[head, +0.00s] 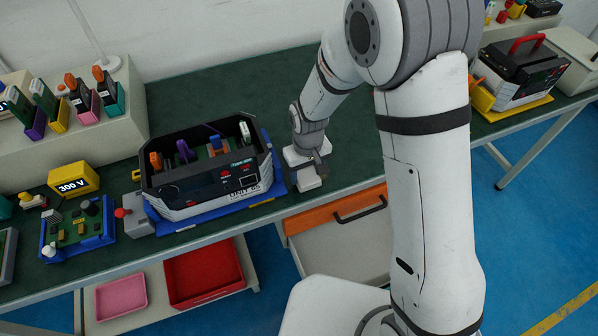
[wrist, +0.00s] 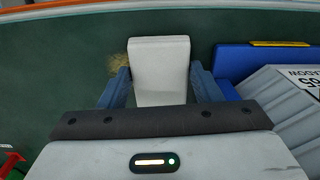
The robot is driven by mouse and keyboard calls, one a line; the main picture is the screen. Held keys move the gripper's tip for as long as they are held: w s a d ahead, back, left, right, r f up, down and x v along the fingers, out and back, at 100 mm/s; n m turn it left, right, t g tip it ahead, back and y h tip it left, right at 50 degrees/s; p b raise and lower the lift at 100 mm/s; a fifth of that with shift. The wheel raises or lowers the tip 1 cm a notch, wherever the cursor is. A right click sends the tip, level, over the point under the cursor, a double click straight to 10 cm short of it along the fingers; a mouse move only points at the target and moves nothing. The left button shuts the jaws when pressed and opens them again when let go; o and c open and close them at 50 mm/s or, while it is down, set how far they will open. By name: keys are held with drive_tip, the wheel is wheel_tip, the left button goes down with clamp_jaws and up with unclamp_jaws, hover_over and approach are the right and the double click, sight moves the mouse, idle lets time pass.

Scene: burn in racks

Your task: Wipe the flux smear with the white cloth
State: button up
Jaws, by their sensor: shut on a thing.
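My gripper (head: 306,170) is shut on the white cloth (wrist: 160,72), a thick folded pad between its two blue-grey fingers in the wrist view. In the head view the cloth (head: 309,183) shows as a white block low over the green bench top, right of the black unit. I cannot tell whether it touches the bench. The flux smear (wrist: 118,65) is a yellowish-brown patch on the green surface in the wrist view, just left of the cloth and partly hidden by the left finger and cloth. I cannot make it out in the head view.
The black-topped unit (head: 208,180) on a blue base stands close left of my gripper. A grey box with a red knob (head: 134,214) is further left. Green bench top behind my gripper is clear.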

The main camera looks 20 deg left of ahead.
drive_tip(key=shift+w+d+f+b, duration=0.1)
drive_tip(key=shift+w+d+b, duration=0.05)
drive_tip(key=shift+w+d, duration=0.4)
drive_tip(key=shift+w+d+f+b, duration=0.15)
drive_tip(key=shift+w+d, duration=0.15)
drive_tip(key=shift+d, duration=0.45)
drive_tip(key=shift+w+d+r, duration=0.2)
drive_tip(key=shift+w+d, duration=0.85)
drive_tip(key=shift+d, duration=0.3)
drive_tip(key=shift+r, duration=0.1)
drive_tip(key=shift+r+p, duration=1.65)
drive_tip(key=shift+r, duration=1.3)
wheel_tip(320, 180, up, 3)
drive_tip(key=shift+p, duration=0.8)
